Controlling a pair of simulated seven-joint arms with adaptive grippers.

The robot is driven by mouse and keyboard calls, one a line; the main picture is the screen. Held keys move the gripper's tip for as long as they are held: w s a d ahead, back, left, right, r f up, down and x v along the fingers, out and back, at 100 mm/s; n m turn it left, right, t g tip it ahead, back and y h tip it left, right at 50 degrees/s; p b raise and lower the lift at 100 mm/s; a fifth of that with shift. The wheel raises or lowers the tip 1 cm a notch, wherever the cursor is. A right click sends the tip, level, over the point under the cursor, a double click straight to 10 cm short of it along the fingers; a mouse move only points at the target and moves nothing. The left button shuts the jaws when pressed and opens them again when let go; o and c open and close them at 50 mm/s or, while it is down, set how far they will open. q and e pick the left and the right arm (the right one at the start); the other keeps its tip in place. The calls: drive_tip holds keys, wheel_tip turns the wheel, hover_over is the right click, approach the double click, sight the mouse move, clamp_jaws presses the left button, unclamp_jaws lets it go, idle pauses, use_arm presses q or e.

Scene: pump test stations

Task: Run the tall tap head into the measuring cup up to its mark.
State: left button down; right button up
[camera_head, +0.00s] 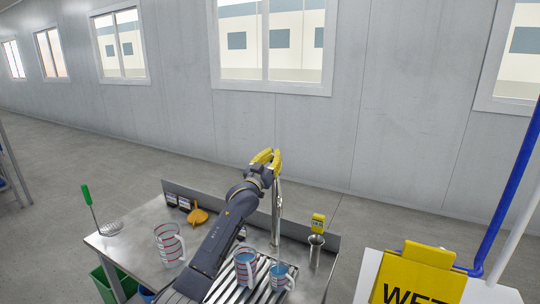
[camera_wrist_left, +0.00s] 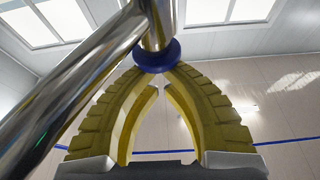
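The tall tap (camera_head: 276,215) is a thin steel post at the back of the steel bench. In the left wrist view its steel pipe (camera_wrist_left: 70,95) crosses close to the camera, and a short steel piece ends in a blue collar (camera_wrist_left: 157,55). My left gripper (camera_head: 266,157) is at the tap's top; in the left wrist view its yellow fingers (camera_wrist_left: 157,80) converge at the collar, which hides their tips. A grip is not clear. A clear measuring cup with red marks (camera_head: 245,268) stands on the drain grid, bluish inside. My right gripper is out of view.
Another marked jug (camera_head: 169,245) stands left and a small blue cup (camera_head: 281,277) right of the middle cup. A steel cylinder (camera_head: 315,250), a yellow device (camera_head: 318,223), an orange item (camera_head: 198,216) and a green-handled strainer (camera_head: 105,222) are nearby. A yellow wet sign (camera_head: 420,278) stands right.

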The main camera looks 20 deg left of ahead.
use_arm(q)
wheel_tip(320, 180, up, 4)
drive_tip(key=shift+d+f, duration=0.1)
drive_tip(key=v, duration=1)
idle(0.4)
